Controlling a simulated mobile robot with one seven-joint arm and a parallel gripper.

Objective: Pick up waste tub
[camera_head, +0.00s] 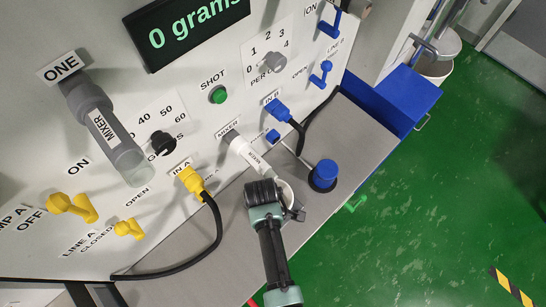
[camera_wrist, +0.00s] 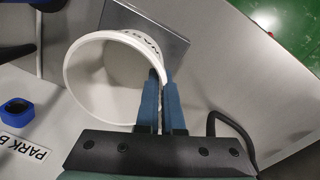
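The waste tub (camera_wrist: 90,85) is a white round open tub, seen from above in the wrist view with its mouth toward the camera and dark lettering on its far wall. My gripper (camera_wrist: 161,75) has one blue finger inside the tub and the other outside, closed together on its wall at the rim. In the head view my gripper (camera_head: 270,190) points at the bench beneath the panel and covers most of the tub (camera_head: 287,190). A grey square plate (camera_wrist: 165,48) lies under or behind the tub. I cannot tell whether the tub touches it.
A mixer nozzle (camera_head: 245,151) sticks out from the panel just above the tub. A blue-topped fitting (camera_head: 323,173) stands close on the right. A yellow connector (camera_head: 191,180) with a black hose (camera_head: 215,235) is on the left. The bench front is clear.

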